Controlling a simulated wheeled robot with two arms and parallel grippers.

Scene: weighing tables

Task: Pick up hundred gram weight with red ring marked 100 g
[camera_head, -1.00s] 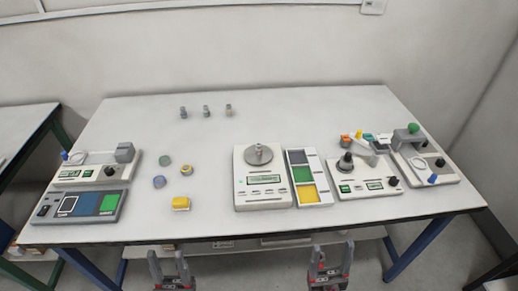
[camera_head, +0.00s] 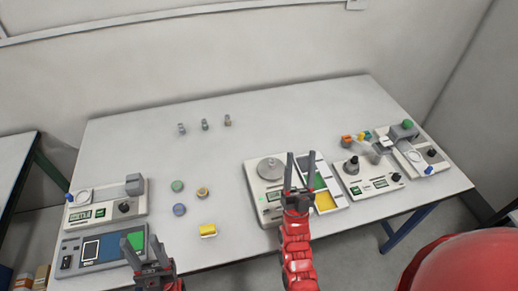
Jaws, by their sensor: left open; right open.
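Three small grey weights stand in a row at the back of the table: a left one (camera_head: 182,129), a middle one (camera_head: 205,125) and a right one (camera_head: 228,121). Their ring colours and markings are too small to read, so I cannot tell which is the 100 g weight. My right gripper (camera_head: 300,160) is open and empty, raised in front of the white balance, with its fingers pointing away toward the back. My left gripper (camera_head: 141,243) is open and empty at the table's front left, near the grey panel. Both are apart from the weights.
The white balance (camera_head: 270,168) has a round metal pan. Green (camera_head: 177,186), yellow (camera_head: 203,193) and blue (camera_head: 180,210) round pieces and a yellow box (camera_head: 208,231) lie left of centre. Devices stand at both ends.

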